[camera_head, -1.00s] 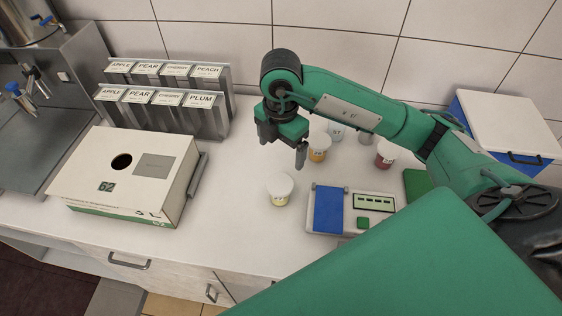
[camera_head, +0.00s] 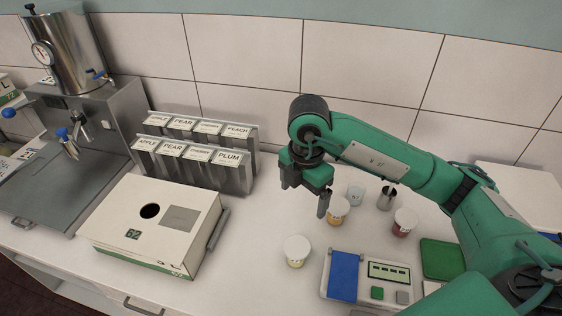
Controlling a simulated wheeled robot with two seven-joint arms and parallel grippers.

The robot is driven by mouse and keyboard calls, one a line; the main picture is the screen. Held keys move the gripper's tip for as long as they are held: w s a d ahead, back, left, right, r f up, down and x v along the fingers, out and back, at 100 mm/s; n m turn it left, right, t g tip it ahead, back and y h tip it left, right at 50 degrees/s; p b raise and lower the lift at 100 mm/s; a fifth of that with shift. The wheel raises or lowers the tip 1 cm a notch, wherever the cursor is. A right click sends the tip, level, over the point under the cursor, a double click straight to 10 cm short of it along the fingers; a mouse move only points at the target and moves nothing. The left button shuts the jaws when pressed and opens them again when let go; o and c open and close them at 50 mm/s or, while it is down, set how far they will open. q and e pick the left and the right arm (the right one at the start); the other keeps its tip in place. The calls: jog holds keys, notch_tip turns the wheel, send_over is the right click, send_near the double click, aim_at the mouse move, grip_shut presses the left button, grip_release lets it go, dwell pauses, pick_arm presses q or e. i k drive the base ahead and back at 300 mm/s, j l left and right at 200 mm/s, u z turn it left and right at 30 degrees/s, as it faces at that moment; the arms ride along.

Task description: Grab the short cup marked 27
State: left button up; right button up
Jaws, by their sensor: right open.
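Several short cups stand on the white counter (camera_head: 250,285). A pale yellow cup with a white lid (camera_head: 295,251) is nearest the front. An orange cup with a white lid (camera_head: 337,211) stands behind it, a pale blue cup (camera_head: 355,194) farther back, and a dark red cup with a white lid (camera_head: 404,222) to the right. The cup markings are too small to read surely. My right gripper (camera_head: 304,201) is open and empty, pointing down above the counter, left of the orange cup and behind the yellow cup. My left gripper is not in view.
A metal cup (camera_head: 387,198) stands by the red cup. A scale with a blue pad (camera_head: 344,276) and a green pad (camera_head: 442,258) lie at the front right. A white box marked 62 (camera_head: 180,219), a labelled rack (camera_head: 235,172) and a steel machine (camera_head: 85,150) are left.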

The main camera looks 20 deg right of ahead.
aim_at(294, 265)
jog(key=k+j, duration=0.5)
jog(key=k, duration=0.15)
jog(key=k+j, duration=0.5)
jog(key=k, duration=0.2)
